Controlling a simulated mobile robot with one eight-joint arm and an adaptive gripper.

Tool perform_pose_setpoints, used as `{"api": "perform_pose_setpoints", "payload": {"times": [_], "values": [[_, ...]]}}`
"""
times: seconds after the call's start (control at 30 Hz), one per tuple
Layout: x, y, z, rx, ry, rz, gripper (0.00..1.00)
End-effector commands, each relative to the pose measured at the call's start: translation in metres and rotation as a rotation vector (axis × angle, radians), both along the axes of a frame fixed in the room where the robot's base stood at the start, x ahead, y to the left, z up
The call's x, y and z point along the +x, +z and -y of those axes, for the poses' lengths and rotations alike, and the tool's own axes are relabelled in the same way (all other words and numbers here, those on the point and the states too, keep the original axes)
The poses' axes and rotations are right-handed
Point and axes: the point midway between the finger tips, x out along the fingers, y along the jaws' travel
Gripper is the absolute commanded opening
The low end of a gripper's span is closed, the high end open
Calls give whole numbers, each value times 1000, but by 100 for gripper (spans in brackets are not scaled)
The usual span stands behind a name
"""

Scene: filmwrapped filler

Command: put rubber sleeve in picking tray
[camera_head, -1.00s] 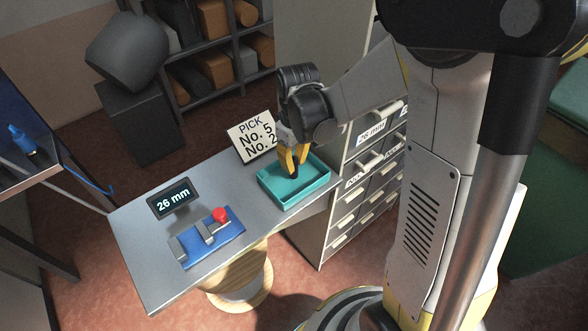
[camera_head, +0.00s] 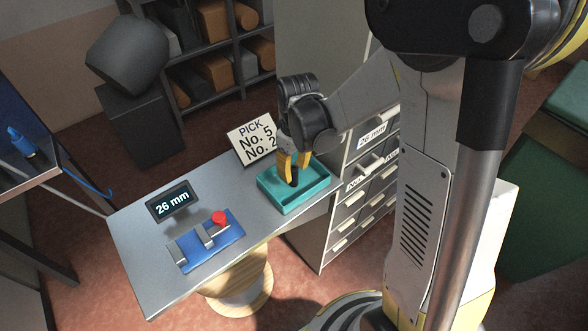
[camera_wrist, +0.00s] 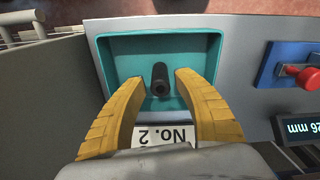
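The rubber sleeve (camera_wrist: 160,79) is a short black tube inside the teal picking tray (camera_wrist: 98,62). In the wrist view it is between my two yellow fingers, with a clear gap on each side. In the head view the sleeve (camera_head: 294,178) looks roughly upright, low between the fingertips; its contact with the tray floor is hard to make out. The tray (camera_head: 269,198) sits at the right end of the grey bench. My gripper (camera_head: 293,170) points down over it and is open; its fingers (camera_wrist: 163,75) also show in the wrist view.
A sign reading "PICK No. 5 No. 2" (camera_head: 250,140) stands behind the tray. A "26 mm" display (camera_head: 172,201) and a blue gauge with a red knob (camera_head: 219,217) are on the bench's left. A drawer cabinet (camera_head: 345,225) adjoins the right end. Bare bench lies between.

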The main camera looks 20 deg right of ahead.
Motion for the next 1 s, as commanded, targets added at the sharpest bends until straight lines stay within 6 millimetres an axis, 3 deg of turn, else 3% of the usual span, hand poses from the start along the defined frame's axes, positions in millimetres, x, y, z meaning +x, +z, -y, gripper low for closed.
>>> {"api": "perform_pose_setpoints", "payload": {"times": [0.4,0.67,0.83,1.0], "values": [[-4,92,2,0,0,0,37],[-7,119,2,-1,-7,9,37],[-29,148,1,3,-83,102,37],[-67,182,0,27,-223,272,37]]}}
